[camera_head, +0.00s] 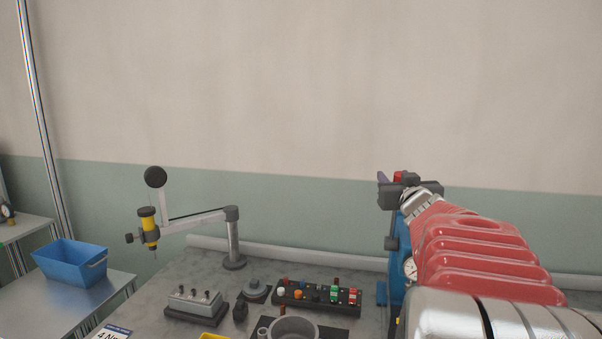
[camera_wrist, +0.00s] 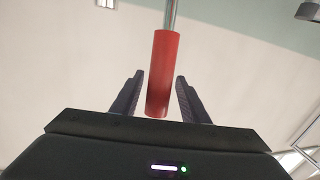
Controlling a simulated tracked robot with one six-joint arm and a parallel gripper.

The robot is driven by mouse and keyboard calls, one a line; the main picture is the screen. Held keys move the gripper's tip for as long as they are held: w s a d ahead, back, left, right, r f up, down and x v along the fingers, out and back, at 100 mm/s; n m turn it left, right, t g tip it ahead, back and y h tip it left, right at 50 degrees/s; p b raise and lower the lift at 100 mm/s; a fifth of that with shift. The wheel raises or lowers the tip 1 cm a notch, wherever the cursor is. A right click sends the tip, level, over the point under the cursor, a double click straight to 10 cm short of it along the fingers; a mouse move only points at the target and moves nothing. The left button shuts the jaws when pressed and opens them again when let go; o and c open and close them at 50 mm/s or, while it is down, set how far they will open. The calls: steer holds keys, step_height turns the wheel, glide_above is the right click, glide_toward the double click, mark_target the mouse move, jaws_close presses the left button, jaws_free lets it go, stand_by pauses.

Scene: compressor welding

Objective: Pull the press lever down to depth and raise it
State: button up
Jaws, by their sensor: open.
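The press lever's red handle (camera_wrist: 162,75) sits between the two dark fingers of my gripper (camera_wrist: 155,98) in the wrist view. There is a gap on each side, so the fingers are around the handle but not closed on it. A metal rod (camera_wrist: 170,15) runs up from the handle. In the head view my gripper (camera_head: 388,182) is at the top of the blue press (camera_head: 398,250), with a bit of the red handle (camera_head: 399,175) showing. My red arm hides much of the press. A round gauge (camera_head: 410,268) shows on the press.
A jointed stand with a yellow tool (camera_head: 149,228) is at the left of the bench. A black rack with coloured parts (camera_head: 315,297), a grey block (camera_head: 195,303) and a grey ring-shaped cup (camera_head: 292,329) are on the bench. A blue bin (camera_head: 70,262) sits on a side table.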

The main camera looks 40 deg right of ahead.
steer(key=shift+w+d, duration=0.35)
steer(key=shift+w, duration=0.1)
steer(key=shift+s, duration=0.1)
steer(key=shift+c, duration=0.5)
jaws_close()
steer(key=shift+d, duration=0.1)
